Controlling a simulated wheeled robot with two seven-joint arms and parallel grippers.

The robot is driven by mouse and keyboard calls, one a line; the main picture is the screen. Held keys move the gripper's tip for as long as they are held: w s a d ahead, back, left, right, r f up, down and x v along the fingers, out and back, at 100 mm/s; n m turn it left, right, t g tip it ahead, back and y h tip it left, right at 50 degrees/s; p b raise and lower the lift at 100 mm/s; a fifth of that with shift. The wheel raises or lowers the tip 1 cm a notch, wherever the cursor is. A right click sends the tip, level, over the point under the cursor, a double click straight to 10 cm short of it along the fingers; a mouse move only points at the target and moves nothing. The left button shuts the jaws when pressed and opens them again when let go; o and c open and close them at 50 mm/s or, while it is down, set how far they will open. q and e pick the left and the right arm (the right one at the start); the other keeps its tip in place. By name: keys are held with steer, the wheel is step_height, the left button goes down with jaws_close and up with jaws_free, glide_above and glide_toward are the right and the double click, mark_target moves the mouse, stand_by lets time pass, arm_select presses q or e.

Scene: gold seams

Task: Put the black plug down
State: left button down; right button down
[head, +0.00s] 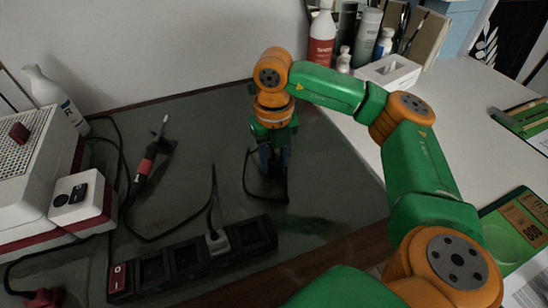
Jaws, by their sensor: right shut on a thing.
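My right gripper (273,160) reaches down over the dark mat (200,115) behind the power strip. It is shut on the black plug, which is mostly hidden by the fingers and dark against the mat. A thin black cable (247,178) loops out beside the fingers and lies on or just above the mat. I cannot tell whether the plug touches the mat. My left gripper is out of view.
A black power strip (196,257) with a red switch lies in front, a grey plug (217,242) in one socket. A soldering iron (150,155) and a white-and-red station (84,200) are left. A red plug (43,298) is lower left. Bottles (322,38) and a tissue box (388,73) stand behind.

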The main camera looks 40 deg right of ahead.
mark_target(274, 159)
steer(key=shift+c, duration=2.3)
jaws_free()
steer(key=shift+r+p, duration=0.3)
steer(key=shift+r, duration=0.05)
step_height(274, 159, up, 13)
steer(key=p, duration=0.3)
steer(key=shift+f+p, duration=0.15)
steer(key=shift+p, duration=0.2)
